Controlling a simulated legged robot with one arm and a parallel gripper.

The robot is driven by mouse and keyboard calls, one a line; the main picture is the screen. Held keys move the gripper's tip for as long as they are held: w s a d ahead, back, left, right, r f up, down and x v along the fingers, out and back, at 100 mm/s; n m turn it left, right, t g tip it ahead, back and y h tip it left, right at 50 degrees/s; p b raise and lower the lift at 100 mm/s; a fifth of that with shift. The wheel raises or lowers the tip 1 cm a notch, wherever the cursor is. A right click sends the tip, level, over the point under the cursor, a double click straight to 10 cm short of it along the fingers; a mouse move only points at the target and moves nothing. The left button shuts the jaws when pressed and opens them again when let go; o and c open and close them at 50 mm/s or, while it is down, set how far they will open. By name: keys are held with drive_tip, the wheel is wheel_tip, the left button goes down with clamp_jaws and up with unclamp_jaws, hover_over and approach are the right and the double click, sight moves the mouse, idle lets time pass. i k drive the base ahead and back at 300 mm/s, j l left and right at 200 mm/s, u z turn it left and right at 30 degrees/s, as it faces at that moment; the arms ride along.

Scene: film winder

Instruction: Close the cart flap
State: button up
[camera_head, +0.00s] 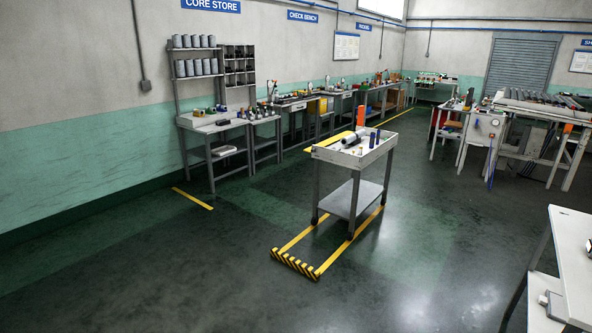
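A grey cart (345,157) stands on wheels in the middle of the floor, inside a yellow floor marking. It has a shallow top tray and a lower shelf (350,198). A dark grey roll and several small dark items lie in the tray. An upright orange piece (361,115) shows at its far end. My gripper is not in view.
Black-and-yellow striped block (295,264) lies on the floor at the near end of the marking. Workbenches (215,125) line the left wall. A white table (575,255) stands at the right edge, a machine (485,130) at the back right. Floor around the cart is open.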

sight(331, 143)
drive_tip(key=i+j+u, duration=0.5)
drive_tip(key=i+u, duration=1.05)
drive_tip(key=u, duration=0.15)
drive_tip(key=i+z, duration=0.1)
drive_tip(key=i, duration=0.5)
drive_tip(key=i+j, duration=0.15)
drive_tip(key=i, duration=0.45)
drive_tip(key=i+z, duration=0.15)
drive_tip(key=i, duration=0.45)
drive_tip(key=i+l+z, duration=0.2)
drive_tip(key=i+z, duration=0.25)
drive_tip(key=i, duration=0.25)
drive_tip(key=i+z, duration=0.45)
drive_tip(key=i, duration=0.25)
drive_tip(key=i+j+z, duration=0.45)
drive_tip(key=i, duration=0.2)
drive_tip(key=i+z, duration=0.4)
drive_tip(key=i+j+z, duration=0.25)
drive_tip(key=z, duration=0.15)
drive_tip(key=i+j+z, duration=0.95)
drive_tip(key=i+j, duration=0.3)
drive_tip(key=i+j+u, duration=0.1)
drive_tip(key=i+j, duration=0.2)
drive_tip(key=i, duration=0.45)
drive_tip(key=i+j+u, duration=0.1)
drive_tip(key=i, duration=0.6)
drive_tip(key=i+j+u, duration=0.1)
drive_tip(key=i+j, duration=0.15)
drive_tip(key=i, duration=0.5)
